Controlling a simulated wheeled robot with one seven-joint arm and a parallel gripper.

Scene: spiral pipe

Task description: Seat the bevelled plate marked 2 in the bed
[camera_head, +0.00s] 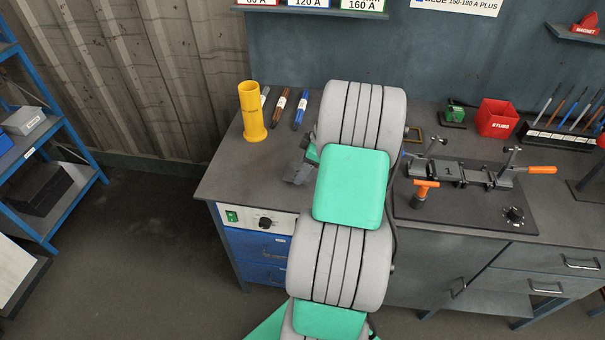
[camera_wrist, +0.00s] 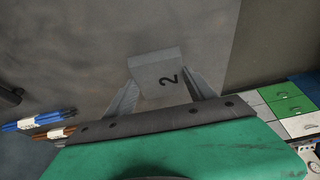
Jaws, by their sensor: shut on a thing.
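The bevelled plate marked 2 (camera_wrist: 153,73) is grey and sits between the two fingers of my gripper (camera_wrist: 163,85) in the wrist view. My gripper is shut on it, with the "2" facing the camera. In the head view my gripper (camera_head: 298,170) is over the left part of the bench, partly hidden by my arm; the plate cannot be made out there. The bed (camera_head: 480,177) is a metal fixture with upright clamps on a dark base, to the right of my arm. A grey piece with a dark mark (camera_head: 449,169) sits at its left part.
An orange-handled tool (camera_head: 424,192) is at the bed's front left. A red stubs bin (camera_head: 496,118) is behind the bed. The bench's left front is clear.

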